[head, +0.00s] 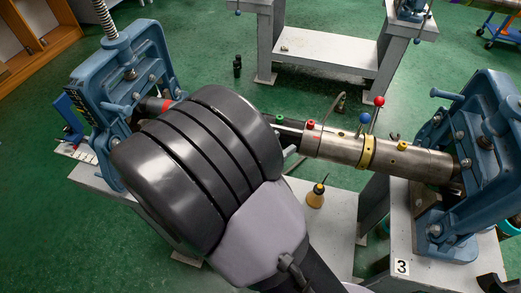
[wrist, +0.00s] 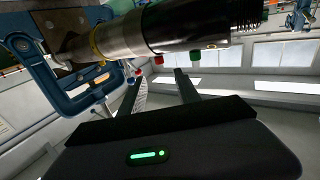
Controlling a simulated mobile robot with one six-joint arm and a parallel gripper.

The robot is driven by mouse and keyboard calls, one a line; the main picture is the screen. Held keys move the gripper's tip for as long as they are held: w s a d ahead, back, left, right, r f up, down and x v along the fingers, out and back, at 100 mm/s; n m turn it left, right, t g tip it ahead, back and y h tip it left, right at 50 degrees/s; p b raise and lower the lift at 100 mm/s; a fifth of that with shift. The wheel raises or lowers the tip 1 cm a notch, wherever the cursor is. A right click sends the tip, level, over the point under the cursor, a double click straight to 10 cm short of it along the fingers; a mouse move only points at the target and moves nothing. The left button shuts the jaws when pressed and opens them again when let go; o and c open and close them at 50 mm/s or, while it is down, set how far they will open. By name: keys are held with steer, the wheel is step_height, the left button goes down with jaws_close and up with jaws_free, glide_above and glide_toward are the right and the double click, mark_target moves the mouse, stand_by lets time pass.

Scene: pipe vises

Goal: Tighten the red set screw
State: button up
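The red set screw (head: 311,125) stands on the metal pipe (head: 345,146) between the two vises, near the pipe's left end. In the wrist view the red screw (wrist: 158,59) lies between and just beyond the tips of my gripper (wrist: 158,75). The two fingers are apart, with nothing held between them. Whether either finger touches the screw or pipe I cannot tell. In the head view my dark wrist hides the pipe's left part and most of my gripper.
A green screw (head: 280,118) is close on the left, a yellow screw (head: 402,145) on the right. Levers with a blue ball (head: 365,118) and a red ball (head: 379,101) rise from the pipe. Blue vises stand left (head: 120,85) and right (head: 480,150). An oil can (head: 316,198) stands below.

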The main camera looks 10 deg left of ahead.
steer(key=p+v, duration=0.1)
steer(key=v, duration=0.4)
steer(key=shift+s+a, duration=0.2)
steer(key=shift+s, duration=0.15)
